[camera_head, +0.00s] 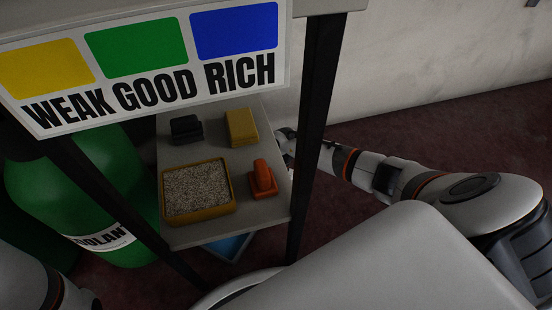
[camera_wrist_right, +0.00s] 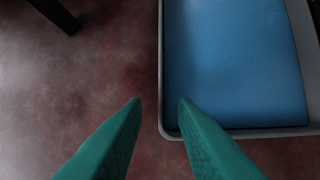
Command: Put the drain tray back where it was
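The drain tray, a grey-rimmed tray with a blue inside (camera_wrist_right: 240,70), fills the right of the right wrist view. A small blue part of it (camera_head: 230,247) shows in the head view, low under the shelf, which hides the rest. My right gripper (camera_wrist_right: 159,100) is open with green fingers. In the picture the tray's left rim runs up between the fingertips, with the right fingertip over the blue inside and the left one over the floor. I cannot tell whether they touch the tray. In the head view the shelf hides my right fingers. My left gripper is out of view.
The grey shelf (camera_head: 215,234) holds a yellow box of granules (camera_head: 198,190), an orange item (camera_head: 262,180), a yellow block (camera_head: 241,127) and a black item (camera_head: 186,130). Dark legs (camera_head: 318,100) stand close to my right arm. A green bottle (camera_head: 120,190) stands left.

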